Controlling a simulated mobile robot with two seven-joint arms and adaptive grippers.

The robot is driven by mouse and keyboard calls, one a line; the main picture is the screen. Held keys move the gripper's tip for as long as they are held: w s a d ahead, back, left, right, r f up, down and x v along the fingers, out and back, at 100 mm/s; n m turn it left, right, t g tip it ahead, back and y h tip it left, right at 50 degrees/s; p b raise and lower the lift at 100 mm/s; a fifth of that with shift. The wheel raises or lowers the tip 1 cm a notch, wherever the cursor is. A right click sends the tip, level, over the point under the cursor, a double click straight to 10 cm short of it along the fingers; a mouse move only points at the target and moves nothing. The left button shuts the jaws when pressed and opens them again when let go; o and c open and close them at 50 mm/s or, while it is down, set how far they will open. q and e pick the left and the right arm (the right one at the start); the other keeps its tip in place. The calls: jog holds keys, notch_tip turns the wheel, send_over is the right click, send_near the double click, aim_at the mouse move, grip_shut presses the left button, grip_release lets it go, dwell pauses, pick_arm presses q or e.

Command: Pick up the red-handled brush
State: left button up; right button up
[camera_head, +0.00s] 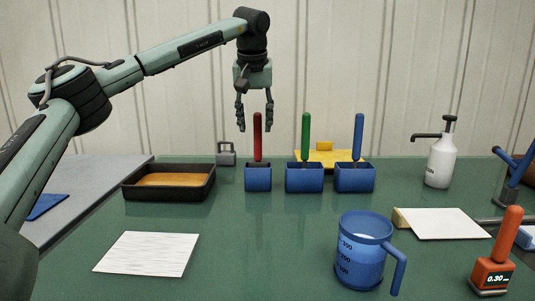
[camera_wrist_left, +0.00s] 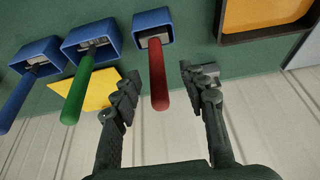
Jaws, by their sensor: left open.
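The red-handled brush (camera_head: 257,135) stands upright in a small blue holder (camera_head: 258,179), handle up. It also shows in the left wrist view (camera_wrist_left: 158,75), with its lower end inside the holder (camera_wrist_left: 152,27). My left gripper (camera_head: 254,126) is open and points down just above the red handle. In the left wrist view, its two fingers (camera_wrist_left: 165,85) are on either side of the handle's end, with gaps and no visible contact. The bristles are hidden in the holder. My right gripper is not in view.
A green-handled brush (camera_head: 306,136) and a blue-handled brush (camera_head: 358,137) stand in blue holders just right. A black tray (camera_head: 168,194) with orange contents lies left. A blue measuring jug (camera_head: 362,250) and white sheet (camera_head: 147,254) are nearer. The green table's middle front is clear.

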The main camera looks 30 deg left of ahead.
aim_at(257, 135)
pick_arm(q)
jog(key=x, duration=0.7)
jog(key=shift+d+f, duration=0.1)
jog(key=shift+d, duration=0.1)
grip_shut()
